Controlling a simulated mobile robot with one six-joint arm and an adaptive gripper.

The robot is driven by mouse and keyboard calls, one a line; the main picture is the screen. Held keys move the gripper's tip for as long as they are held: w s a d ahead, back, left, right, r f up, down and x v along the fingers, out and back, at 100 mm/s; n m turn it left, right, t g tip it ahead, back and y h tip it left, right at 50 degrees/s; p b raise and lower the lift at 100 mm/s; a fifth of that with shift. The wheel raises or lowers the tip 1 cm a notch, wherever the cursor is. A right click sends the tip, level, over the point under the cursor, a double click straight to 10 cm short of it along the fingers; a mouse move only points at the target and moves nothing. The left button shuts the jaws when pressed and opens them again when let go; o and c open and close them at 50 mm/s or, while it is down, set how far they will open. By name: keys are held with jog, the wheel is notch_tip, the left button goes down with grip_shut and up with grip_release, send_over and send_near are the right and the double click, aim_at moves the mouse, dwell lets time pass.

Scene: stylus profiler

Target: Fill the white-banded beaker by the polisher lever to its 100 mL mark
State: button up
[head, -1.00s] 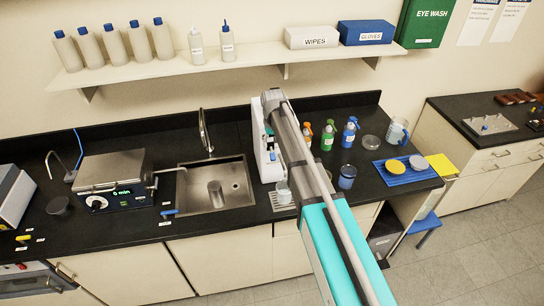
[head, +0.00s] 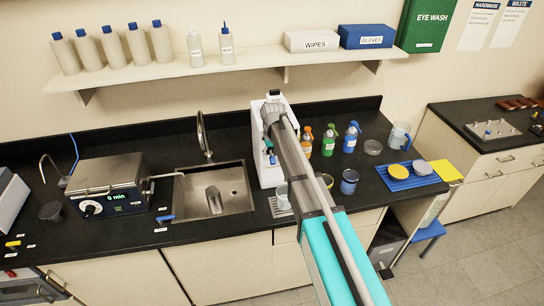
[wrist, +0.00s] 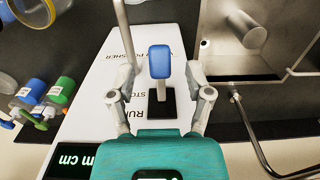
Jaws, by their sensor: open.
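The white polisher (head: 257,155) stands right of the sink, partly hidden behind my arm. Its blue-tipped lever (wrist: 160,62) is upright in the wrist view, above a black slot. My gripper (wrist: 161,80) is open; its fingers stand on either side of the lever with gaps visible, and nothing is held. In the head view my gripper is hidden by the arm. A clear beaker (head: 281,200) stands at the polisher's front foot, partly covered by my arm. Its band and water level cannot be made out.
The sink (head: 235,190) lies left of the polisher. Orange, green and blue wash bottles (head: 329,140) stand to its right, with a blue-looking beaker (head: 349,181) in front of them. A blue tray (head: 405,180) with round lids is farther right. The shelf (head: 200,66) runs above.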

grip_shut()
dwell(0.3)
grip_release()
dwell(0.4)
